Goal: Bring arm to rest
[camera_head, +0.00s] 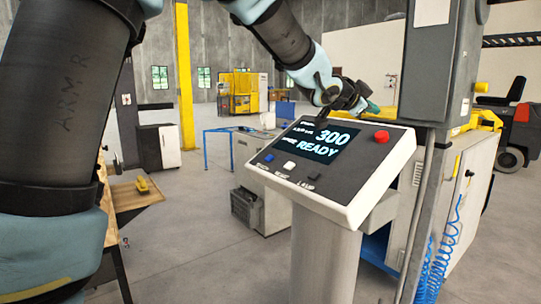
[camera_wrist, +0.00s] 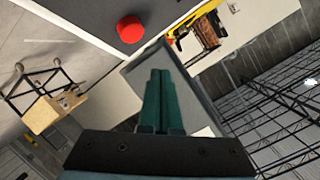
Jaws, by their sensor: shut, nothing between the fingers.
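My gripper (camera_wrist: 161,85) shows in the wrist view as two green fingers pressed together, with nothing between them. In the head view my gripper (camera_head: 372,108) is small, just behind and above the top right part of the control console (camera_head: 372,183). My arm reaches across the top of the head view to it. The console's screen (camera_head: 319,141) reads "300" and "READY". A red button (camera_head: 381,136) sits at its right; the red button (camera_wrist: 130,29) also shows left of the fingers in the wrist view, apart from them.
A grey cabinet (camera_head: 437,60) on a post stands right of the console. A wooden table (camera_head: 135,194) is at the left. Blue coiled hoses (camera_head: 449,230) hang at the right. A yellow pillar (camera_head: 184,75) and open grey floor (camera_head: 195,240) lie beyond.

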